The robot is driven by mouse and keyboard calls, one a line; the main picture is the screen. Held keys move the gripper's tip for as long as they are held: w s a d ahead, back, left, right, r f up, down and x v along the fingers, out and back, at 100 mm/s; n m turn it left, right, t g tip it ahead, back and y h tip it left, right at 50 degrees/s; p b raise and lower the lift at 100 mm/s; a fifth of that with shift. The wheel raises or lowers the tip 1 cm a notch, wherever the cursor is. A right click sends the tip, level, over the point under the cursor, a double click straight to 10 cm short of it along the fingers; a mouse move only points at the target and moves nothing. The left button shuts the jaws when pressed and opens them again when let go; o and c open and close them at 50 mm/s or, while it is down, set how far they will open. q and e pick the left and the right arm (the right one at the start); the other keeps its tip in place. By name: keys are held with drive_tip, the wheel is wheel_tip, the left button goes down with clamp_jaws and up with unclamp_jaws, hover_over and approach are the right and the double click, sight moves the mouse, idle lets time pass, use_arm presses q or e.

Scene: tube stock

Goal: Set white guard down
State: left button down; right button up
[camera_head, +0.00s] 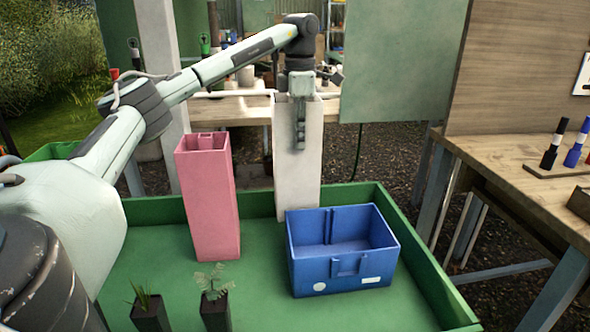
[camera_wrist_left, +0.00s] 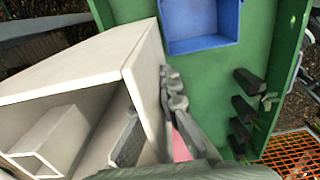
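The white guard (camera_head: 297,180) is a tall, upright, open-topped box at the back of the green tray (camera_head: 250,307), behind the blue bin. My left gripper (camera_head: 300,120) points down at its top rim, with one finger outside the near wall. In the left wrist view, the guard (camera_wrist_left: 85,65) fills the left side, and its wall lies between the two fingers of the gripper (camera_wrist_left: 150,120). The fingers look closed on that wall. The guard's lower right part is hidden by the bin, so I cannot tell whether its base touches the tray floor. My right gripper is not in view.
A pink tall box (camera_head: 208,205) stands left of the guard. The blue bin (camera_head: 342,272) is close in front, to its right. Small potted plants (camera_head: 215,310) stand at the tray's front. A wooden bench (camera_head: 500,160) is at right. Tray floor right of the bin is clear.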

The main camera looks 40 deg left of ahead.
sight(299, 169)
use_arm(q)
wheel_tip(299, 169, down, 5)
drive_tip(key=shift+f, duration=0.1)
wheel_tip(299, 169, down, 2)
drive_tip(key=shift+f, duration=0.5)
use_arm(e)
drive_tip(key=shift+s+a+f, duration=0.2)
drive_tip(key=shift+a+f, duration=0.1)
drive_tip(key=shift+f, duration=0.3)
use_arm(q)
drive_tip(key=c, duration=2.2)
unclamp_jaws()
drive_tip(key=shift+f, duration=0.1)
drive_tip(key=o, duration=0.5)
drive_tip(key=shift+c, duration=0.2)
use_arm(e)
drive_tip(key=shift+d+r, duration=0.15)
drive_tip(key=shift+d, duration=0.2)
